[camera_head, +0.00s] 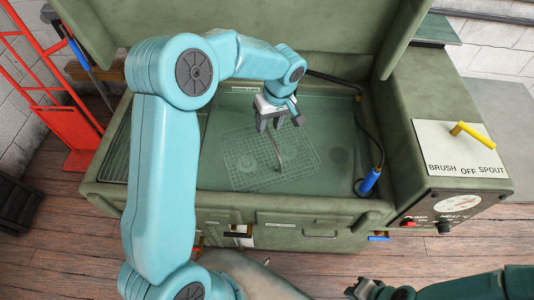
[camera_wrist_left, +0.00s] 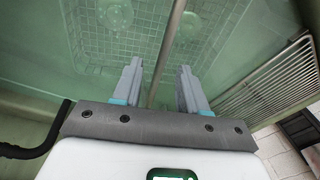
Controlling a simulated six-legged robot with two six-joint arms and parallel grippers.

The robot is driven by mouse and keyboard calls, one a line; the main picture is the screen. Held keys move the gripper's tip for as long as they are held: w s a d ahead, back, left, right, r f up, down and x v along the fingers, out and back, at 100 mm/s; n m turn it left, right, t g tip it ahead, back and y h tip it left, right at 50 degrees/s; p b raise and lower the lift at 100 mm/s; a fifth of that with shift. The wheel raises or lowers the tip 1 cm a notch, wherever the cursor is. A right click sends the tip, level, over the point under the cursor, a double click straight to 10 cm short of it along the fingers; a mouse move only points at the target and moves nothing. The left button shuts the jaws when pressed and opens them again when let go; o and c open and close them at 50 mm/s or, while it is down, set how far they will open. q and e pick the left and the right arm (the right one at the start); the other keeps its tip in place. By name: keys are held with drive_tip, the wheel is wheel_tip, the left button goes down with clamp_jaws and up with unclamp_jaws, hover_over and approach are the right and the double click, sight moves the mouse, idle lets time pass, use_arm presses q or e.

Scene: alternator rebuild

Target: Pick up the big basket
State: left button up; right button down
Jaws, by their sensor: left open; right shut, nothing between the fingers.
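The big basket (camera_head: 245,172) is a flat wire-mesh basket lying in the green basin of the parts washer. A thin metal handle (camera_head: 278,152) stands up from it. My left gripper (camera_head: 279,122) is above the basket, pointing down at the handle's upper end. In the left wrist view the handle (camera_wrist_left: 169,42) runs between the two open fingers of the left gripper (camera_wrist_left: 158,85), and the mesh (camera_wrist_left: 142,42) lies beyond. I cannot tell whether the fingers touch the handle. My right gripper (camera_head: 362,289) is shut and empty at the bottom edge, well away from the basket.
A slatted drain rack (camera_head: 117,150) lies left of the basin. A black hose with a blue-handled brush (camera_head: 369,181) hangs at the basin's right side. A control panel with a yellow lever (camera_head: 458,130) stands at the right. The raised lid (camera_head: 230,40) is behind.

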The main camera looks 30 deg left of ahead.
sight(268, 130)
use_arm(q)
drive_tip(key=shift+s+d+f, duration=0.15)
drive_tip(key=shift+d, duration=0.1)
drive_tip(key=f, duration=0.2)
drive_tip(key=a+f+p, duration=0.1)
drive_tip(key=f, duration=0.2)
drive_tip(key=shift+s, duration=0.2)
drive_tip(key=shift+d+r, duration=0.15)
drive_tip(key=shift+d, duration=0.05)
drive_tip(key=shift+a, duration=0.2)
clamp_jaws()
drive_tip(key=shift+d, duration=0.15)
idle(0.4)
